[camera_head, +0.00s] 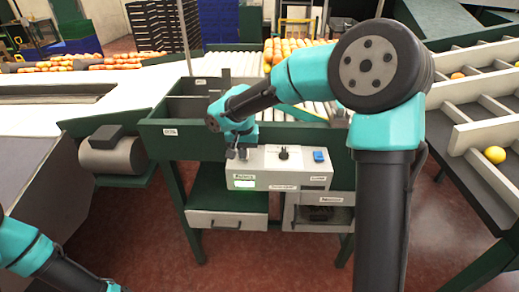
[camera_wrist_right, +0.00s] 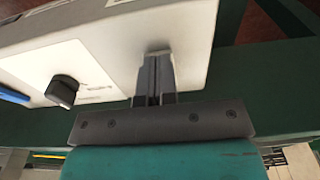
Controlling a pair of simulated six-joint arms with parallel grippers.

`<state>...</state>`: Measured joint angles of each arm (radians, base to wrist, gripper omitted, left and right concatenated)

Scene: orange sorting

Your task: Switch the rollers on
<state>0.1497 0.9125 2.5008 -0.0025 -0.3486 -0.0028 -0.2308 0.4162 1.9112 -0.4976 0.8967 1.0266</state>
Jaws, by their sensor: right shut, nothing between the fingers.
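The light grey control box (camera_head: 262,181) stands at the front of the green bench, with a green-lit panel (camera_head: 243,185) at the left of its front face. A black knob (camera_head: 283,153) is on its top middle and a blue switch (camera_head: 319,156) at its top right. My right gripper (camera_head: 237,154) is shut and empty at the left of the box top. In the wrist view its fingers (camera_wrist_right: 155,72) point onto the box (camera_wrist_right: 130,35), apart from the black knob (camera_wrist_right: 62,91). Whatever lies under the fingertips is hidden; contact cannot be told. My left arm shows at the lower left, its gripper outside the frame.
Several oranges (camera_head: 290,46) lie on the rollers behind. A divided sorting tray (camera_head: 474,137) with a few fruits is at the right. A grey motor (camera_head: 112,152) is left of the bench. Drawers (camera_head: 227,220) are below the box. The red floor in front is clear.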

